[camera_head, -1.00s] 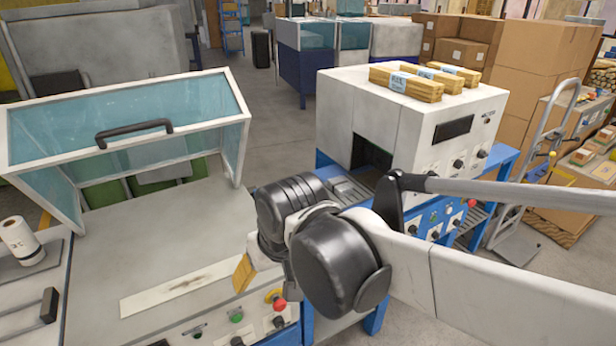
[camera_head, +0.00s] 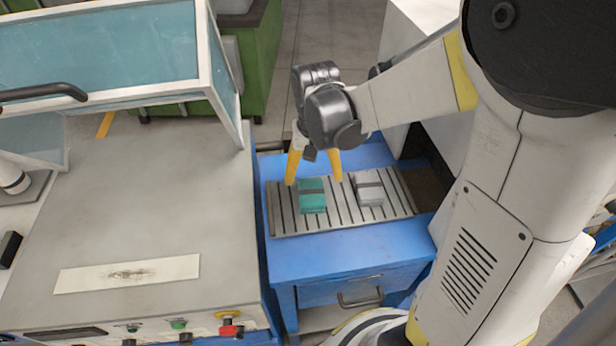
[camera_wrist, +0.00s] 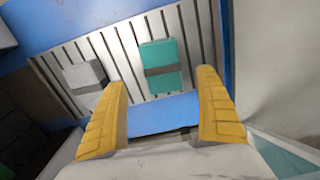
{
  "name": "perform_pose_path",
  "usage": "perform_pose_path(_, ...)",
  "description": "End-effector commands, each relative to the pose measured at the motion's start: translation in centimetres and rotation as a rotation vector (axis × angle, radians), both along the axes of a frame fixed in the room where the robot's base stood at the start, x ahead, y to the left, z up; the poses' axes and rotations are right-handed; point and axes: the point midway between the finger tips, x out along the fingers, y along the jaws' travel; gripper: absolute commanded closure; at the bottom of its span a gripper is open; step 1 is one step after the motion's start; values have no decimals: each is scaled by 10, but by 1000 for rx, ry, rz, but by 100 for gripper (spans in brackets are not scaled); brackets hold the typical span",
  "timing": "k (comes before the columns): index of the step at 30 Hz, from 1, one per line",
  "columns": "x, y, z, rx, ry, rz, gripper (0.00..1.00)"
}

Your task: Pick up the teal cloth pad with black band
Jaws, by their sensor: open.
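The teal cloth pad (camera_head: 312,199) with a dark band across it lies on the slatted grey tray of the blue stand. My gripper (camera_head: 315,181) is open, its two yellow fingers apart, and is above and slightly behind the pad in the head view. In the wrist view the teal pad (camera_wrist: 160,69) lies beyond the open fingers (camera_wrist: 163,105), in line with the gap between them. Nothing is between the fingers.
A grey pad with a darker band (camera_head: 369,189) lies right of the teal one on the slatted tray (camera_head: 341,212). The blue stand (camera_head: 350,255) has a drawer handle. A grey machine bench (camera_head: 120,220) with a hood stands close on the left.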

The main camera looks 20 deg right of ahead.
Motion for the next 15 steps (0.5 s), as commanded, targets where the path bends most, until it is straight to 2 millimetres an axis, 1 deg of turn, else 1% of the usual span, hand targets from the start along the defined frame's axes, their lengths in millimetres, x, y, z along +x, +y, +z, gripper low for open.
perform_pose_path(1,1,0,-11,0,0,0,17)
perform_pose_path(3,1,0,-17,0,-1,0,17)
perform_pose_path(8,0,1,-26,0,-1,0,17)
perform_pose_path(10,0,2,-34,0,-1,0,17)
perform_pose_path(15,0,6,-62,-1,-2,0,17)
